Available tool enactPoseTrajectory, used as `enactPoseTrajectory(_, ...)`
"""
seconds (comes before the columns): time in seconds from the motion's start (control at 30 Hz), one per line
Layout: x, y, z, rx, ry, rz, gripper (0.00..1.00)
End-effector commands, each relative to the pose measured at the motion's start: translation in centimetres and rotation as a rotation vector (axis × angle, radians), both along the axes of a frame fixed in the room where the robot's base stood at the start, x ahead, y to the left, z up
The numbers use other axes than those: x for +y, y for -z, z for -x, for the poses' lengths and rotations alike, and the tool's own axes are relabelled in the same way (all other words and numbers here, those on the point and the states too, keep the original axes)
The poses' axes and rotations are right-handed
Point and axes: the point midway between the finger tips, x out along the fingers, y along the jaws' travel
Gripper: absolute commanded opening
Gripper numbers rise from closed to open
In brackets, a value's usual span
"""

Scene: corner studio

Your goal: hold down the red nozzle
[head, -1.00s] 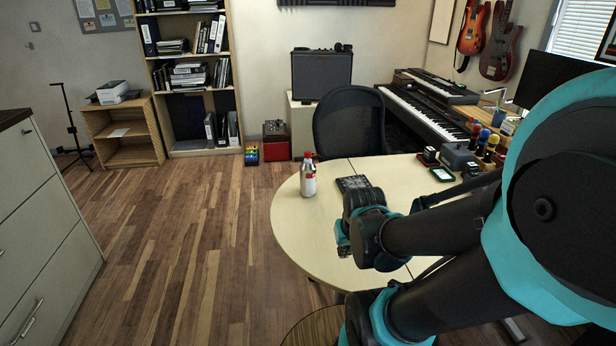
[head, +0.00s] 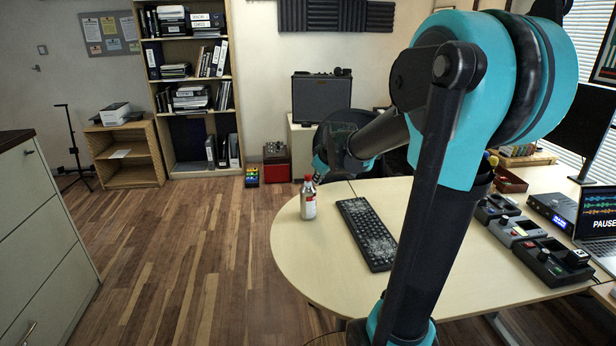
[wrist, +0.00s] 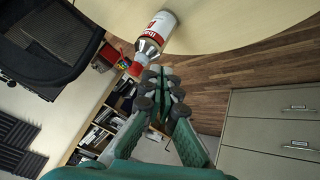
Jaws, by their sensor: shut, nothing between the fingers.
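A small bottle (head: 308,204) with a white and red label stands upright near the left edge of the round pale table (head: 285,235). Its red nozzle (head: 308,178) is on top. In the wrist view the bottle (wrist: 158,29) points its red nozzle (wrist: 135,69) toward my fingers. My gripper (head: 319,173) is just right of and around the height of the nozzle in the head view. In the wrist view my gripper (wrist: 159,86) has its fingertips together and empty, beside the nozzle. I cannot tell whether they touch it.
A black keyboard (head: 367,232) lies on the table right of the bottle. A dark chair (wrist: 46,38) stands behind the table. Small devices (head: 540,245) and a laptop (head: 597,215) are at the right. The table front is clear.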

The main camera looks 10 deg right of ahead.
Motion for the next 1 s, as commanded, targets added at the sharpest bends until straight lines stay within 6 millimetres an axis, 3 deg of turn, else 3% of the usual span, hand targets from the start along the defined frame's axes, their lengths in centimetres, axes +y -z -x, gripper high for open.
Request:
enactPoseTrajectory(0.03,0.2,-1.1,-2.2,-0.023,-0.036,0.019,0.0)
enactPoseTrajectory(0.2,0.7,-4.3,-7.9,-0.103,-0.148,0.091,0.0)
enactPoseTrajectory(0.4,1.1,-6.4,-11.9,-0.163,-0.226,0.15,0.0)
enactPoseTrajectory(0.57,1.2,-7.0,-12.9,-0.179,-0.247,0.167,0.0)
enactPoseTrajectory(1.0,1.1,-6.6,-13.0,-0.179,-0.247,0.167,0.0)
